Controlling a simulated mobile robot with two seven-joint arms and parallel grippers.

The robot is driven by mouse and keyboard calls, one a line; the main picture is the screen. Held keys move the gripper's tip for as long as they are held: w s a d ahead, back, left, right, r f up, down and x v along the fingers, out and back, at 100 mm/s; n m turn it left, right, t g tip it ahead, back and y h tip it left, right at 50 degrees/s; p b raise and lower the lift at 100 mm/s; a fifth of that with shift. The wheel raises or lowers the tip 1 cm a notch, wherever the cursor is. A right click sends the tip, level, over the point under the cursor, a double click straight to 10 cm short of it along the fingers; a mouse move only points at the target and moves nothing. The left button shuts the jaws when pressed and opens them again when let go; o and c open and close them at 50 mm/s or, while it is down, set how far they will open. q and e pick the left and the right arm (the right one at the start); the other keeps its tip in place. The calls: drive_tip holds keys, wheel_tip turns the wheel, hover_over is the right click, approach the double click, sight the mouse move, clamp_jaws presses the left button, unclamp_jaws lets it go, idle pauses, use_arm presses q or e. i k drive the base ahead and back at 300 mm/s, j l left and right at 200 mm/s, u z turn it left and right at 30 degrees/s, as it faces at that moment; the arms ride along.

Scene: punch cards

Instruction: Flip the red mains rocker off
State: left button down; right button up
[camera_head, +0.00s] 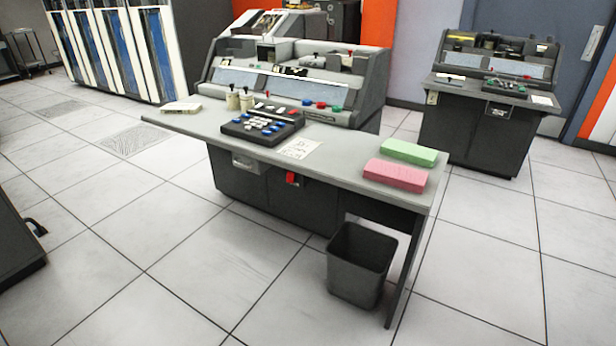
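A red rocker (292,178) shows on the dark front panel of the punch desk (340,170), just under the front edge of the desktop. It is small here, and I cannot tell which way it is tipped. Neither of my grippers is in the head view.
A dark waste bin (360,265) stands under the desk's right end, beside the desk leg (404,270). Green (409,151) and pink (395,175) card stacks lie on the desktop near a keyboard (262,126). The tiled floor in front is clear. A dark cabinet (15,240) stands at left.

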sight(291, 176)
drive_tip(key=i+l+z, duration=0.2)
drive_tip(key=i, duration=0.3)
drive_tip(key=i+j, duration=0.35)
drive_tip(key=i, duration=0.1)
